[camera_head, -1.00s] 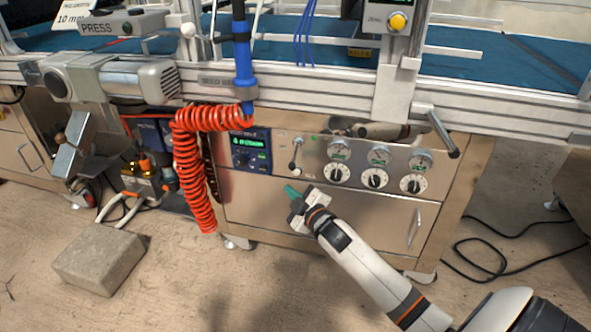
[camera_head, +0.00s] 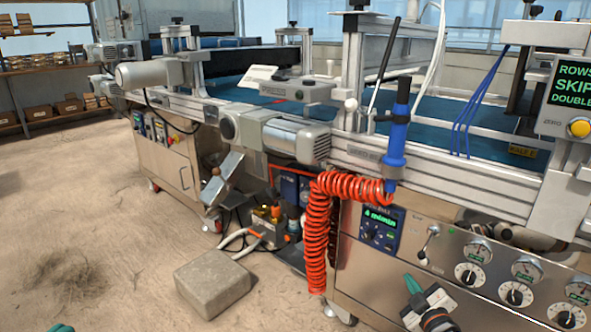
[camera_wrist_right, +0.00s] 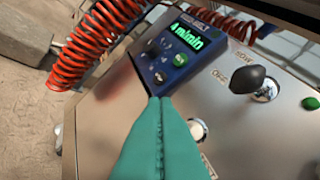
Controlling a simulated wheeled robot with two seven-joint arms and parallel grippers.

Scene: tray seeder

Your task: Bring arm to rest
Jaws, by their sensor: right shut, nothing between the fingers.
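My right gripper (camera_head: 411,283) is in front of the machine's lower steel front panel, below the blue control box (camera_head: 380,230). Its teal fingers are together with nothing between them. In the right wrist view the closed fingers (camera_wrist_right: 160,105) point toward the blue control box (camera_wrist_right: 180,50), whose green display reads 4 m/min. A black-knobbed lever (camera_wrist_right: 253,80) is to the right of the fingertips. A small teal piece (camera_head: 61,328) at the bottom left edge of the head view looks like the tip of my left gripper; the rest is cut off.
The seeder stretches from back left to right. A red coiled hose (camera_head: 318,235) hangs left of the control box. A concrete block (camera_head: 212,282) lies on the floor. Several dials (camera_head: 515,293) sit on the panel at the right. The floor at left is open.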

